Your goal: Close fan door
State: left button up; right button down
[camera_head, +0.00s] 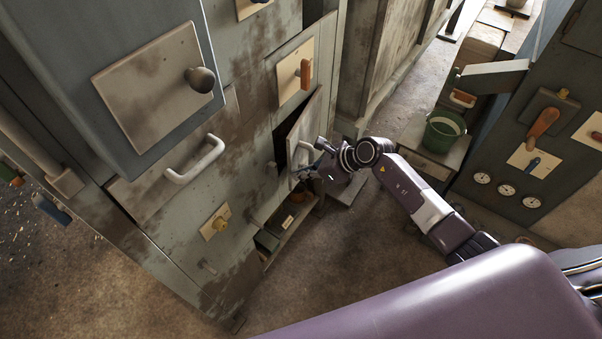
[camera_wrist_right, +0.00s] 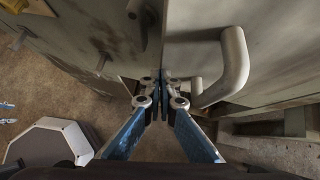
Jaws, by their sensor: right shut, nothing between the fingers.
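The fan door (camera_head: 307,120) is a small grey hinged panel on the engine cabinet. It stands partly open, with a dark gap (camera_head: 281,142) on its left side. Its pale curved handle (camera_head: 300,156) is partly hidden by my right gripper (camera_head: 306,170). In the wrist view the handle (camera_wrist_right: 236,64) is just right of my right gripper (camera_wrist_right: 162,80). The blue fingers are together and empty, near the door panel (camera_wrist_right: 195,35) and beside the handle, not around it. I cannot tell whether they touch the panel.
A larger door with a dark knob (camera_head: 200,79) juts out at upper left. An open shelf (camera_head: 287,222) lies below. A green bucket (camera_head: 441,132) stands right of my arm.

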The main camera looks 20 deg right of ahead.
jog(key=w+a+b, duration=0.1)
jog(key=a, duration=0.1)
jog(key=w+a+b, duration=0.1)
jog(key=w+a, duration=0.1)
jog(key=shift+w+r, duration=0.1)
jog(key=shift+w, duration=0.1)
jog(key=shift+a, duration=0.1)
